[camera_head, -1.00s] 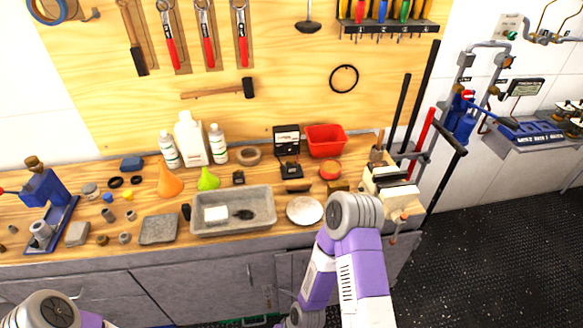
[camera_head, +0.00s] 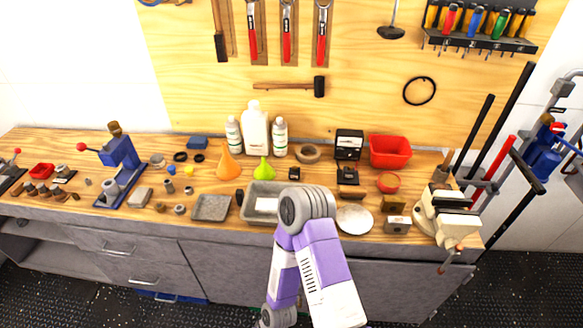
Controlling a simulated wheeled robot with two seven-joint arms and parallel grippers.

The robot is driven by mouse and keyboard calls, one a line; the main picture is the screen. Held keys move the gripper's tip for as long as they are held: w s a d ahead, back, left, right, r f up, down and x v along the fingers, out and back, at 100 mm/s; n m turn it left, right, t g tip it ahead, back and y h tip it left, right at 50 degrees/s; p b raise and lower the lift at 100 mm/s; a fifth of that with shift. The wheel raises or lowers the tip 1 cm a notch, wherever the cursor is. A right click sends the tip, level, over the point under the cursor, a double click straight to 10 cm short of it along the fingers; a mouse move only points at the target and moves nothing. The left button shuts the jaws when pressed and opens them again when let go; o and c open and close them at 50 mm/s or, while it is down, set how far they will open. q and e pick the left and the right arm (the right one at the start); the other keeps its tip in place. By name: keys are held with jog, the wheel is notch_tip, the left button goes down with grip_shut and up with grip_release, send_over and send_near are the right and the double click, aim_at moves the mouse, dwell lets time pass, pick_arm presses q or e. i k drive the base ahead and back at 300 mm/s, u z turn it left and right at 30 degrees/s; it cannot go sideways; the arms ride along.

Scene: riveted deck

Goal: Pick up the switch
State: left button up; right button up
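I cannot tell for certain which thing is the switch. A small dark block (camera_head: 294,173), which may be the switch, sits on the wooden workbench (camera_head: 225,236) just behind the grey tray (camera_head: 255,188) and right of the green funnel. A purple and white arm of mine stands in front of the bench at the middle, its rounded grey joint covering the right part of the tray. Neither of my grippers shows in this view.
A red bin (camera_head: 390,151), black boxed device (camera_head: 349,143) and white bottles (camera_head: 255,128) stand at the back. A round pale plate (camera_head: 354,219) and a vise (camera_head: 447,213) lie to the right. A blue press (camera_head: 121,160) and small parts crowd the left.

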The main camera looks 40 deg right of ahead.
aim_at(349, 172)
jog(key=u, duration=0.95)
jog(key=k, duration=1.25)
jog(key=z, duration=1.5)
jog(key=i, duration=0.2)
